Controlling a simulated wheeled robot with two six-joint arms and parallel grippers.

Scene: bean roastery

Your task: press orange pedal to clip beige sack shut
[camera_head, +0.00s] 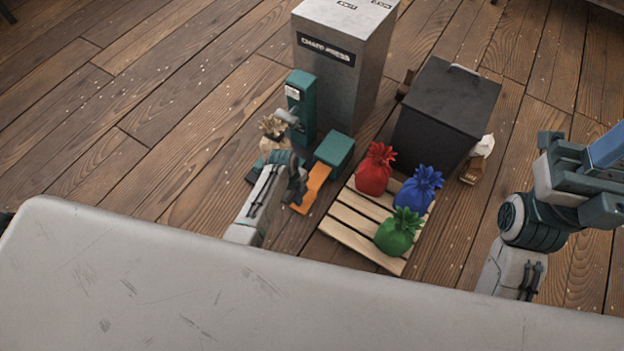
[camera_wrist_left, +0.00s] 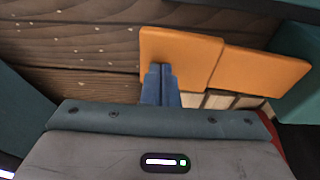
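The orange pedal (camera_head: 315,185) sticks out from a teal housing (camera_head: 335,150) on the floor in the head view. It also fills the upper middle of the left wrist view (camera_wrist_left: 190,60). My left gripper (camera_wrist_left: 161,72) has its blue fingertips together, with nothing seen between them. The tips overlap the pedal's near edge in that view; I cannot tell whether they touch it. In the head view my left arm partly covers the pedal. The beige sack (camera_head: 270,145) stands left of the pedal beside a teal post (camera_head: 301,105), its gathered top near the post's grey head. My right gripper is only partly in view at the right edge.
A slatted pallet (camera_head: 345,235) right of the pedal holds red (camera_head: 374,170), blue (camera_head: 415,192) and green (camera_head: 398,235) sacks. A grey chaff press (camera_head: 345,65) and a dark bin (camera_head: 445,115) stand behind. A brown bag (camera_head: 472,170) sits beside the bin. The floor at left is open.

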